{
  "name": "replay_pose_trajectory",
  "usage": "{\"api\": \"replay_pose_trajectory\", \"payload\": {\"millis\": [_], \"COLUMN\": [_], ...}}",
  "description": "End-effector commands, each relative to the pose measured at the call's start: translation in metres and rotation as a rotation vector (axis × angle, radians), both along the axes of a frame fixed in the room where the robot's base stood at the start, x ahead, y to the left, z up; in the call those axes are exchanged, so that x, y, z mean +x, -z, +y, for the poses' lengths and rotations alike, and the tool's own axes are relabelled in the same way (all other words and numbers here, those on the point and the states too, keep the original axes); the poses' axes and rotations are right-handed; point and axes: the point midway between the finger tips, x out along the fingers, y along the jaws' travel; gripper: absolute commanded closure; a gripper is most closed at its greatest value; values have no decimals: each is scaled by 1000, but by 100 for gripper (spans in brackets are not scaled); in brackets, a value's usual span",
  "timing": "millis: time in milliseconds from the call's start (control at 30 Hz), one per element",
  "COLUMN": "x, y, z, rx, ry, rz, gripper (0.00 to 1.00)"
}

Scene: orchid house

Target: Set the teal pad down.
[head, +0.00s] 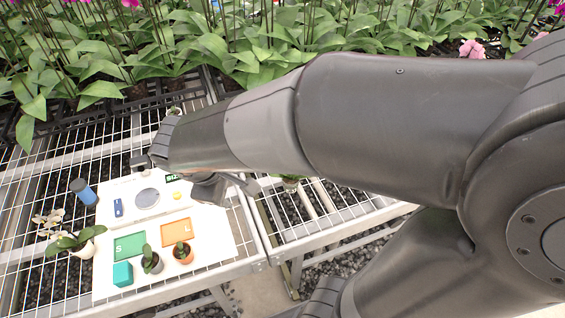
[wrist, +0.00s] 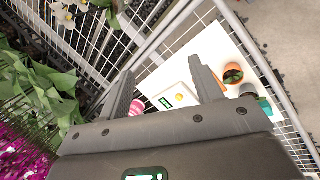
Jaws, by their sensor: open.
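A teal block (head: 122,274), which looks like the teal pad, rests at the near left of the white board (head: 215,262), in front of the green S mat (head: 126,243). Part of it shows at the right edge in the wrist view (wrist: 265,106). My gripper (wrist: 160,70) is open, with nothing between its fingers. It is above the bench, well apart from the teal block; my arm partly hides it in the head view.
An orange L mat (head: 176,229), two small potted plants (head: 152,264) (head: 183,253), a scale (head: 147,199) and a blue cylinder (head: 84,192) are nearby. A white orchid (head: 83,249) stands at the left. Leafy plants line the back.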

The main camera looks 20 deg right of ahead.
Motion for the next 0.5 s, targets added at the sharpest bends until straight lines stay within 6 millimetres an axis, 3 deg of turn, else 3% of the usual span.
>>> {"api": "replay_pose_trajectory", "payload": {"millis": [33,200,500], "x": [-4,-21,-57], "y": [-10,-35,-74], "z": [-15,-51,-93], "rx": [56,237,519], "ry": [81,335,716], "rz": [-21,-89,-255], "gripper": [41,41,41]}}
